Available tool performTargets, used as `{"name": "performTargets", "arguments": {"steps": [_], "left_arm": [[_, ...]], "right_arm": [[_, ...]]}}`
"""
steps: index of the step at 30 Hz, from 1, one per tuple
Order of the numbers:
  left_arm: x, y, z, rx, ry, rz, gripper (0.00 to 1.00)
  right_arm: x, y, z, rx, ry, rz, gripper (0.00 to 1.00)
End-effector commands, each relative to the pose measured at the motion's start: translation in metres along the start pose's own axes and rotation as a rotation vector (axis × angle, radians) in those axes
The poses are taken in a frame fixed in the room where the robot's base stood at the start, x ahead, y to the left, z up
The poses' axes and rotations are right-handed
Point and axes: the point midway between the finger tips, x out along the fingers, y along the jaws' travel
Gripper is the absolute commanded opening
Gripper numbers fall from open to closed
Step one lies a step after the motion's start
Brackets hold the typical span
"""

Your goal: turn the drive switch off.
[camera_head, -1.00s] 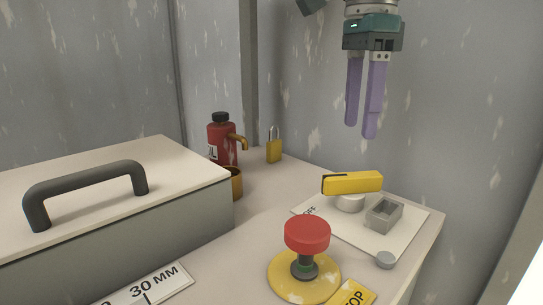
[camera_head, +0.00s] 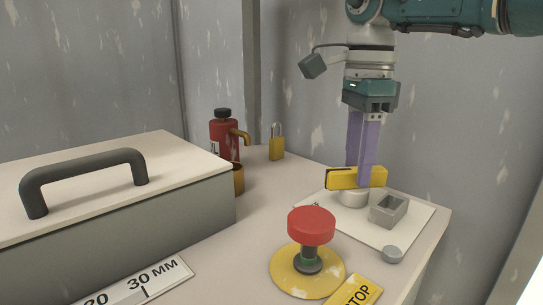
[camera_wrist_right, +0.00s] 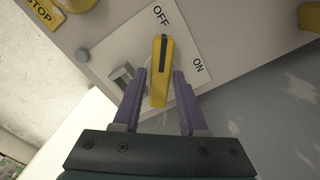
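The drive switch (camera_head: 340,179) is a yellow bar handle on a round grey base, on a white plate (camera_head: 405,240) with a clasp-like grey box. In the right wrist view the handle (camera_wrist_right: 158,85) has a dark stripe at its far end, which lies near the OFF label (camera_wrist_right: 161,16); the ON label (camera_wrist_right: 198,66) is to its right. My right gripper (camera_head: 364,180) points down at the handle. In the wrist view its purple fingers (camera_wrist_right: 158,85) stand open on either side of the handle, with gaps visible. My left gripper is not in view.
A red stop button (camera_head: 311,225) on a yellow disc stands in front of the plate. A small grey knob (camera_head: 393,254) sits at the plate's near corner. A handled box (camera_head: 120,225), red bottle (camera_head: 223,135) and yellow padlock (camera_head: 276,148) are to the left. A wall is behind.

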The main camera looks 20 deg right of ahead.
Motion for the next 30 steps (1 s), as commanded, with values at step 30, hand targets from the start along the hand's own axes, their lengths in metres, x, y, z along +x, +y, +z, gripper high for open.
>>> {"name": "performTargets", "arguments": {"steps": [30], "left_arm": [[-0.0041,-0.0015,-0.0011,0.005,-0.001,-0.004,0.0]], "right_arm": [[-0.0018,-0.0002,-0.0003,-0.104,0.001,0.0,0.0]]}}
